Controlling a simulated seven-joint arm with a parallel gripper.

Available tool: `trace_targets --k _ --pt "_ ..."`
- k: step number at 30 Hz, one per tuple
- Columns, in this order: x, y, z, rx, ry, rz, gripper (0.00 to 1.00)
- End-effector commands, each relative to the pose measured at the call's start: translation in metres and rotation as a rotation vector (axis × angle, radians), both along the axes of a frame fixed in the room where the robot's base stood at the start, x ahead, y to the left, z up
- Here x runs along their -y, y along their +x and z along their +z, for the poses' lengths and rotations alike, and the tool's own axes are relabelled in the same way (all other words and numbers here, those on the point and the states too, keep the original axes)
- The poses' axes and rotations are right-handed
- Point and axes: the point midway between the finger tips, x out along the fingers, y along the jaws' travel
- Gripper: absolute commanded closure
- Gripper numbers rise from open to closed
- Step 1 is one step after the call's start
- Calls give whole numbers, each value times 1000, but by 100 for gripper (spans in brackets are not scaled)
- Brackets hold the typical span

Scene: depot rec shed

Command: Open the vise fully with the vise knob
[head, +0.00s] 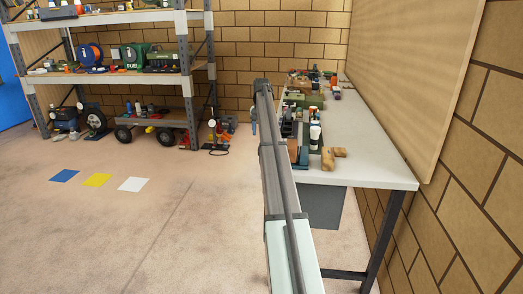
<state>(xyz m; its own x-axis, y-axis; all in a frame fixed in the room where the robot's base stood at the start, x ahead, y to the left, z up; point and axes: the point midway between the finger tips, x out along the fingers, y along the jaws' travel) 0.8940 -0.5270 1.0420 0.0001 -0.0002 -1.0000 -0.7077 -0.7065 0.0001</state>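I cannot make out the vise or its knob for certain in the head view. A small blue-grey part (253,121) shows just left of my arm at the level of the workbench. It is too small to tell whether it belongs to a vise or to my arm. My long arm reaches forward along the left edge of the workbench (366,156) and hides part of that edge. My gripper cannot be seen at the arm's far end.
The bench's near half is mostly bare. Wooden blocks (333,157), a white-capped bottle (315,135) and green boxes (303,100) crowd its left side. A brick wall (491,140) borders the right. Shelving (108,80) and a cart (160,122) stand at back left. Open floor lies left.

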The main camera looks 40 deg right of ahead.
Motion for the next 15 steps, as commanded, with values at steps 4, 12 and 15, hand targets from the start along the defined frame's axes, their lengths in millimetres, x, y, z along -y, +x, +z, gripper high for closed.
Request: trace_targets --k 4,12,15 --pt "-1 -1 -29 -2 1 1 42" --pt "-1 -1 -72 -1 0 1 42" --pt "-1 0 -83 -1 0 1 42"
